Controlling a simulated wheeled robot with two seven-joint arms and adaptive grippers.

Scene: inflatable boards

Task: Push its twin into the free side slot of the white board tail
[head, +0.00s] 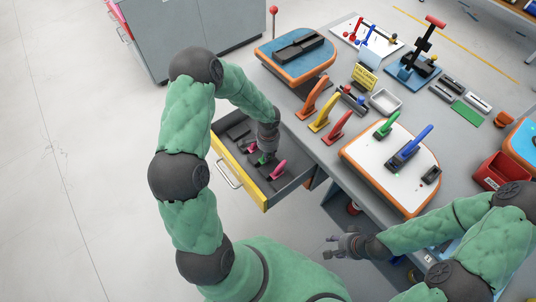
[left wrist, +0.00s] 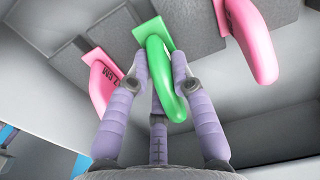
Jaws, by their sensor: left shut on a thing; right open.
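My left gripper (head: 266,153) reaches down into the open drawer and is shut on a green fin (left wrist: 158,68); its fingers close around the fin in the left wrist view (left wrist: 155,85). The white board tail (head: 372,160) lies on the table with an orange edge. A similar green fin (head: 387,126) stands on its far left side and a larger blue fin (head: 410,146) stands in its middle. A dark side slot (head: 431,175) at its right has no fin in it. My right gripper (head: 345,243) is open and empty, low in front of the table.
The drawer (head: 240,178) has a yellow front and dark foam. Pink fins (left wrist: 104,88) (left wrist: 255,40) flank the held one. Orange, yellow and red fins (head: 325,112) stand on the table left of the board. A red bin (head: 494,172) is at the right.

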